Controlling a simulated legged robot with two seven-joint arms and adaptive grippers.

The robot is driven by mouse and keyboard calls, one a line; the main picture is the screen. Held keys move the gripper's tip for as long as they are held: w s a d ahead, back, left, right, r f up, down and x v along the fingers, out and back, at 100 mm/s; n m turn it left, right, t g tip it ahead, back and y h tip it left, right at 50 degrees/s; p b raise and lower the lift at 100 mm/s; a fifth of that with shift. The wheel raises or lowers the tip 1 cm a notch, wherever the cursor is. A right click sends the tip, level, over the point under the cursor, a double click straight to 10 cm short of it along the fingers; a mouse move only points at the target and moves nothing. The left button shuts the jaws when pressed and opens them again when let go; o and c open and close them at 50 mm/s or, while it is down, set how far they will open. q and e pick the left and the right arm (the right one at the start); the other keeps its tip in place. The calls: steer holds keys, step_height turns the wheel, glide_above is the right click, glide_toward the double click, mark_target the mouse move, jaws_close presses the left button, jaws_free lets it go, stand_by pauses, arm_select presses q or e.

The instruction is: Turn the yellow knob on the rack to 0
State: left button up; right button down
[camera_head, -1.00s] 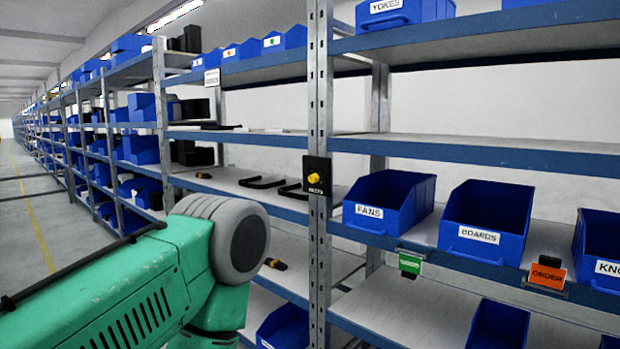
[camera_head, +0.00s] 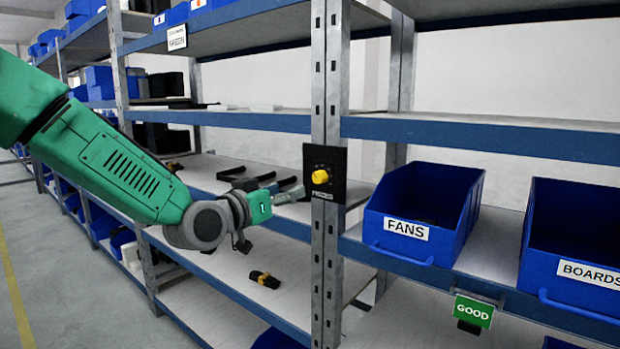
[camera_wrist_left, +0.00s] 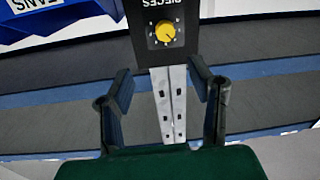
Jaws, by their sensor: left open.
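The yellow knob (camera_head: 320,176) sits on a black plate (camera_head: 338,160) fixed to the grey rack post (camera_head: 325,250). My green left arm comes in from the left, and its left gripper (camera_head: 290,190) is just left of the plate, apart from the knob. In the left wrist view the knob (camera_wrist_left: 165,31) is ahead, beyond the two dark fingers of the left gripper (camera_wrist_left: 165,85), which are spread open and empty. The plate shows upside down there, with a dial around the knob; its numbers are too small to read. My right gripper is not in view.
Blue bins labelled FANS (camera_head: 420,215) and BOARDS (camera_head: 572,245) stand on the shelf right of the post. A green GOOD tag (camera_head: 473,311) hangs below. Black brackets lie on the shelf behind the left gripper. Shelf edges run along both sides of the post.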

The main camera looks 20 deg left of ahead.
mark_target(316, 178)
arm_select(q)
steer(key=x, duration=0.8)
steer(key=a+x, duration=0.1)
steer(key=x, duration=0.3)
steer(key=shift+w+f+p, duration=0.1)
steer(key=shift+w+p, duration=0.1)
steer(key=shift+p, duration=0.1)
steer(key=shift+w+d, duration=0.35)
steer(key=shift+w, duration=0.15)
steer(key=shift+a, duration=0.15)
steer(key=shift+a, duration=0.1)
steer(key=c, duration=0.4)
jaws_close()
